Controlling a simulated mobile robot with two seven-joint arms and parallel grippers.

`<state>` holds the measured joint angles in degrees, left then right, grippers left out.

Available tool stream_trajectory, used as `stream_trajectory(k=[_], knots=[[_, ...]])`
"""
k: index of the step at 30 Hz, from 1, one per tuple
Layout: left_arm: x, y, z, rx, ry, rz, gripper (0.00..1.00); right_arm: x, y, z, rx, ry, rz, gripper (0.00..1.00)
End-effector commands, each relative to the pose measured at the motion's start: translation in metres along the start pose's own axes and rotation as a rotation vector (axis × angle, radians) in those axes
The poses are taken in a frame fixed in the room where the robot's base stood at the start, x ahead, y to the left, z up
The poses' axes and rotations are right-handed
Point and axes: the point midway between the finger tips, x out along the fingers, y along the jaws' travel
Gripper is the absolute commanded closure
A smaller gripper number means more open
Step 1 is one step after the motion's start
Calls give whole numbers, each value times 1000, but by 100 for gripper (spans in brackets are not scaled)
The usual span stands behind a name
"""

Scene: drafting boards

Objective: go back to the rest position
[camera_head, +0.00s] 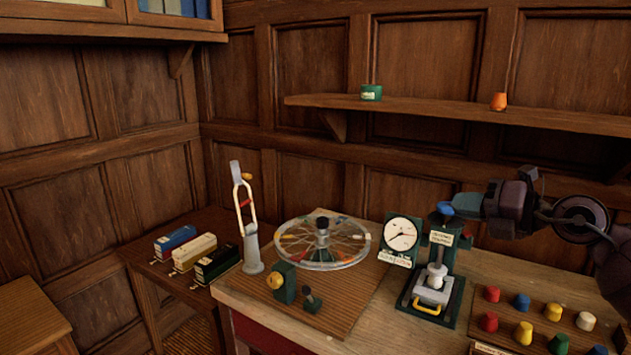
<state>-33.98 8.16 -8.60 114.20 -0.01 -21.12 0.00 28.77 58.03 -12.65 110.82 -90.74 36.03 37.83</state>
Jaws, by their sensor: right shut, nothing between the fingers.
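My right arm comes in from the right edge, and my right gripper (462,206) is shut and empty. It points left, and in the picture its tips lie beside the blue knob (446,208) at the top of a green press (441,262). I cannot tell whether the tips touch the knob. My left gripper and left arm are not in view.
The workbench (375,327) holds a spoked wheel (322,243), a round dial gauge (401,235), a grey post (251,246) and several coloured knobs (523,331). Three boxes (194,252) sit on a side table. A wall shelf (440,107) carries a green tin (371,93) and an orange vase (499,101).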

Motion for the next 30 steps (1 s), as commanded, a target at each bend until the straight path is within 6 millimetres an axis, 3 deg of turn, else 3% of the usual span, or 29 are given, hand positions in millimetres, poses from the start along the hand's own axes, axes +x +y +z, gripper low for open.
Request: stream_trajectory(k=[4, 8, 11, 17, 23, 27, 30], knots=[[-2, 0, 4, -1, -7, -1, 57, 5, 10, -13, 152, -69, 220, 100], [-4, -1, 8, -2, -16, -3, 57, 3, 1, -21, 329, -171, 356, 100], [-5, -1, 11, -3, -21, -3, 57, 0, -17, -28, 491, -269, 421, 100], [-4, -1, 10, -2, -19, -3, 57, -11, -85, -59, 881, -486, 440, 100], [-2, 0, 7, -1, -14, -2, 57, -26, -173, -133, 1332, -688, 328, 100], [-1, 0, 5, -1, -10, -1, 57, -40, -222, -204, 1631, -789, 229, 100], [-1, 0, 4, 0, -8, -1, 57, -52, -246, -258, 1833, -849, 174, 100]])
